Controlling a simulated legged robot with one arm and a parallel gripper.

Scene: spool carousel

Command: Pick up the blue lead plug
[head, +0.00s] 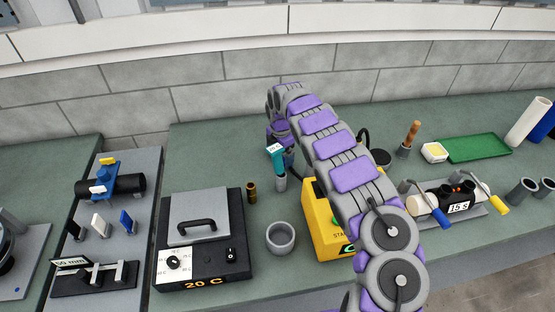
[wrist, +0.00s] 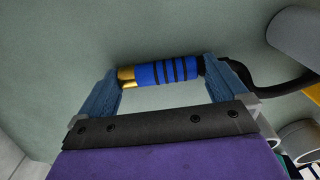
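The blue lead plug (wrist: 172,71) lies on the green bench top in the wrist view, with dark bands around its body and a brass tip at its left end. A black cable leaves its right end. My gripper (wrist: 164,68) is open, one blue finger towards each end of the plug, which lies across the gap. I cannot tell whether either fingertip touches it. In the head view my arm reaches over the bench behind the yellow box (head: 320,222). I cannot make out the plug there for sure.
A teal object with a white tag (head: 275,155) stands in a grey holder (head: 280,183) close to my wrist. A grey cup (head: 281,238), a small brass piece (head: 251,191) and a hot plate marked 20 C (head: 200,255) stand to the left. A green tray (head: 478,148) lies right.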

